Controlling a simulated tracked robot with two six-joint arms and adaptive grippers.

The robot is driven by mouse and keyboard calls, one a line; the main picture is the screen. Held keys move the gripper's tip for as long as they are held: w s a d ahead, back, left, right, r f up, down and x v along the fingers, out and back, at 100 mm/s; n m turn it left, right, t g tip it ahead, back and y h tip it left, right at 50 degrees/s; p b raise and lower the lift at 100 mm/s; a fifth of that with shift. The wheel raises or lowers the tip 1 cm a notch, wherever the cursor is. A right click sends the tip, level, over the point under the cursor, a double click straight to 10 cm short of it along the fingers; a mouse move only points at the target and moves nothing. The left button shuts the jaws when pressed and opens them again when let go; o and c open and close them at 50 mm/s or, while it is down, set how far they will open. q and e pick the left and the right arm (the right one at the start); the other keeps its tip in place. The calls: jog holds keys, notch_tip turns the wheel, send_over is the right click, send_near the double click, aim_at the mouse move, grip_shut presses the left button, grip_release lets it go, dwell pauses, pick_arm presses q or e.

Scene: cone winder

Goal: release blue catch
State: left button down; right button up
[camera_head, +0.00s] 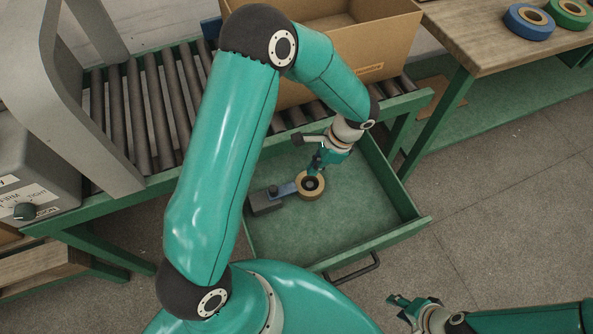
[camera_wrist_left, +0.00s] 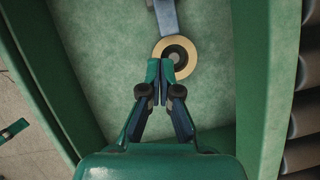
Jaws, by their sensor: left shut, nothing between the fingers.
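A blue-grey strip (camera_head: 285,190), the only blue part near my left gripper, runs from a dark block (camera_head: 264,202) to a tan ring with a dark centre (camera_head: 310,186) in the open green drawer. In the left wrist view the strip (camera_wrist_left: 166,18) meets the far side of the ring (camera_wrist_left: 187,52). My left gripper (camera_head: 315,170) points down at the ring. Its fingertips (camera_wrist_left: 160,70) are together and empty, over the ring's near edge; I cannot tell whether they touch it. My right gripper (camera_head: 398,303) is low at the right, away from the drawer; its opening is unclear.
The drawer (camera_head: 375,236) has raised walls around the ring, with bare floor at its right. A roller conveyor (camera_head: 150,110) and a cardboard box (camera_head: 375,45) stand behind. A wooden table (camera_head: 470,35) holds a blue roll (camera_head: 528,22) and a green roll (camera_head: 570,13).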

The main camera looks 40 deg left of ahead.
pick_arm(q)
jog(key=shift+a, duration=0.1)
jog(key=shift+w, duration=0.1)
send_near(281, 192)
jog(key=f, duration=0.1)
jog(key=w+f, duration=0.1)
jog(key=f, duration=0.1)
jog(key=d+f, duration=0.1)
jog(key=f, duration=0.1)
jog(key=shift+w+d, duration=0.1)
jog(key=shift+w, duration=0.05)
jog(key=shift+s+a+f, duration=0.2)
jog(key=shift+s+a, duration=1.2)
